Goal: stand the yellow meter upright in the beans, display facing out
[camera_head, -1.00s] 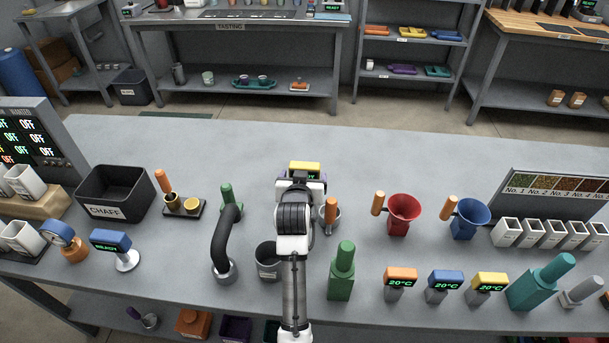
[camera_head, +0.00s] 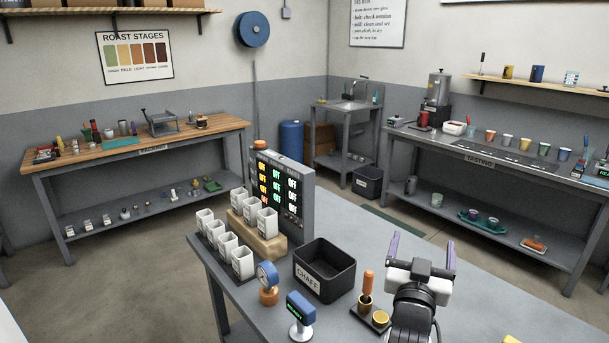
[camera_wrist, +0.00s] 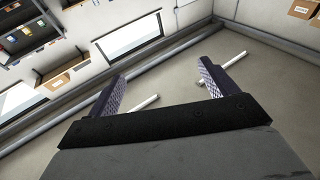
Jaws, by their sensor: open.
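My gripper (camera_head: 421,250) is raised above the grey table at the lower right of the head view. Its two purple fingers stand apart with nothing between them. The open, empty fingers also show in the wrist view (camera_wrist: 160,86). A small yellow piece (camera_head: 511,339) shows at the bottom edge of the head view, right of my gripper. It may be the top of the yellow meter, but most of it is cut off and no display shows. I cannot make out any beans in the current views.
A black CHAFF bin (camera_head: 324,272), an orange-handled tool (camera_head: 367,288), a blue meter on a stand (camera_head: 300,312), a blue gauge (camera_head: 267,276) and several white cups (camera_head: 242,263) stand left of my gripper. A dark status panel (camera_head: 282,193) rises behind them. The table behind my gripper looks clear.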

